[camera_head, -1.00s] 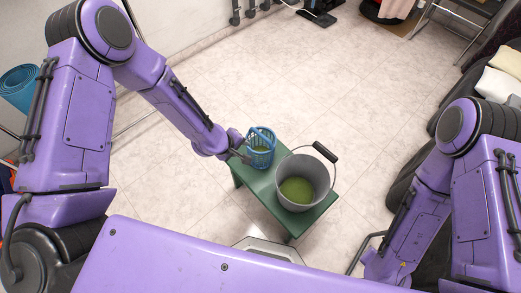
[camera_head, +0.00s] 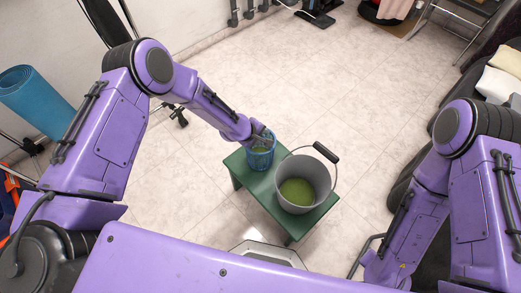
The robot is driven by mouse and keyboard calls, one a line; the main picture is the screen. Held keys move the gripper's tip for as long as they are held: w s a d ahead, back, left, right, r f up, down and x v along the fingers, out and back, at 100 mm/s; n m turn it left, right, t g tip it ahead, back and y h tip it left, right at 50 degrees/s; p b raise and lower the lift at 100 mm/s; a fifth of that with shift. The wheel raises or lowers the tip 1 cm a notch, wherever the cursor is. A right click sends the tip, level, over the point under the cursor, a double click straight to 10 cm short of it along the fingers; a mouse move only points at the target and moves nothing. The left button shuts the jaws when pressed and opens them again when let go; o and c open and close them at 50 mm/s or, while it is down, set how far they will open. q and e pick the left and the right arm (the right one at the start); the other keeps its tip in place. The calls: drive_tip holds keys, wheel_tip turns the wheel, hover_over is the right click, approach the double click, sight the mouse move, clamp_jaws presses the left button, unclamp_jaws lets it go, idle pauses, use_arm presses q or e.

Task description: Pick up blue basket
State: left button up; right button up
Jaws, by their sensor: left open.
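The blue basket (camera_head: 259,159) is a small slatted basket standing on the far left part of a green bench (camera_head: 262,187). Something green shows inside it. My left gripper (camera_head: 263,137) is at the top of the basket, over its rim, with its jaws open. The gripper hides the upper part of the basket and its handle, and I cannot tell whether the fingers touch it. My right arm (camera_head: 415,215) is at the right, and its gripper is out of view.
A grey metal bucket (camera_head: 305,181) with green liquid and a raised handle stands on the bench just right of the basket. A rolled blue mat (camera_head: 38,103) leans at the left wall. Black seating with cushions (camera_head: 500,86) lines the right. The tiled floor behind the bench is clear.

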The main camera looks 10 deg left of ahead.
use_arm(q)
clamp_jaws()
